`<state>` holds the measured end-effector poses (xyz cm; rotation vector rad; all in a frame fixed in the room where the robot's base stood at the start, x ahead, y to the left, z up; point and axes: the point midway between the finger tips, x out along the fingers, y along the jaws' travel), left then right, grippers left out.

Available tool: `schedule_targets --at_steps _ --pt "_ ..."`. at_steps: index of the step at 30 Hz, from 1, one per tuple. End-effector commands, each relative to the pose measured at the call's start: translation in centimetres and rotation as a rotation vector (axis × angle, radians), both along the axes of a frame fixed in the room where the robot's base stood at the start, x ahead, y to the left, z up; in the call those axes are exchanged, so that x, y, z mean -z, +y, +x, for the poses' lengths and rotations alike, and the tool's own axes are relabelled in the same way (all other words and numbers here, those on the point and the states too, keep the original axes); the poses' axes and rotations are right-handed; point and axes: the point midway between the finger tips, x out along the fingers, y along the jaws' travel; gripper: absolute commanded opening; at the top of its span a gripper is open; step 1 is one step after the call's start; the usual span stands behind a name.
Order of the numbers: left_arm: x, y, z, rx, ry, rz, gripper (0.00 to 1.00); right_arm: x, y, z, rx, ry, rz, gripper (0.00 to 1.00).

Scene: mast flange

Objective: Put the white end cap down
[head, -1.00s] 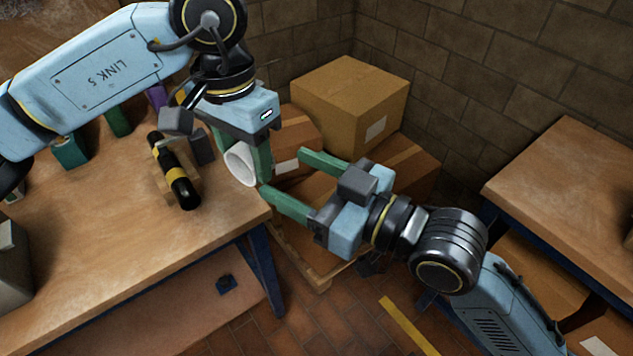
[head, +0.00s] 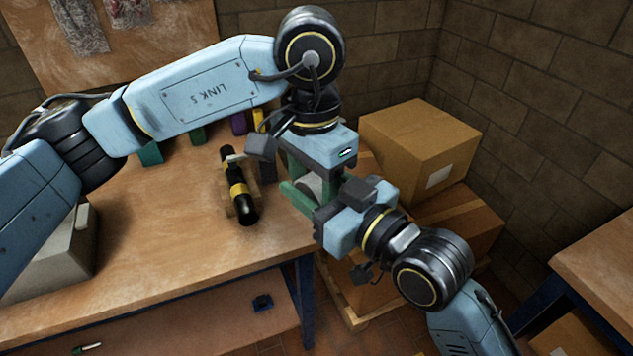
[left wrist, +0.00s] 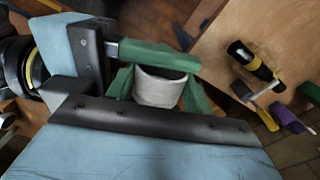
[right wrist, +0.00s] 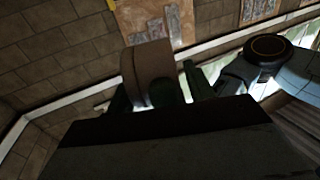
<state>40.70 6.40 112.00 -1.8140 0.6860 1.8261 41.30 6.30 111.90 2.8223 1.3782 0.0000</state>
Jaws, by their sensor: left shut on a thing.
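The white end cap (head: 313,184) is a short, pale round piece, partly covered in the head view. My left gripper (head: 308,172) is shut on it, past the table's right end. In the left wrist view the cap (left wrist: 159,90) sits between my left gripper's green fingers. My right gripper (head: 312,192) is close against the left one, and one of its green fingers passes in front of the cap. In the right wrist view the cap (right wrist: 150,66) looks dark brown, with green fingers at its sides. Whether the right fingers touch it is hidden.
A wooden table (head: 170,245) holds a black and yellow cylinder (head: 238,185) on a wooden cradle and a grey box (head: 55,250) at left. Cardboard boxes (head: 420,150) stand on a pallet beyond the table's right end. The table's front middle is clear.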

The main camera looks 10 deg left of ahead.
Motion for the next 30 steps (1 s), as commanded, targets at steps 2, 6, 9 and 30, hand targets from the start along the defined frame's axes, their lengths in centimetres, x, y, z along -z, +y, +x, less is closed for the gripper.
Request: schedule_targets --at_steps 2,6,9,30 --pt "0.0 0.0 0.0 0.0 0.0 0.0 0.29 0.0 0.0 0.0 0.0 0.0 0.0 0.42" --pt "0.0 0.0 0.0 0.0 -0.001 -0.001 0.29 0.0 0.0 0.0 -0.001 0.001 0.001 0.24" --pt "0.0 0.0 0.0 0.0 -0.001 -0.001 0.58 0.0 0.0 -0.1 -0.002 0.001 0.001 0.16" --pt "-4.6 -0.1 0.1 0.004 -0.005 -0.005 0.77 0.1 0.0 0.0 0.0 0.003 -0.003 0.16"
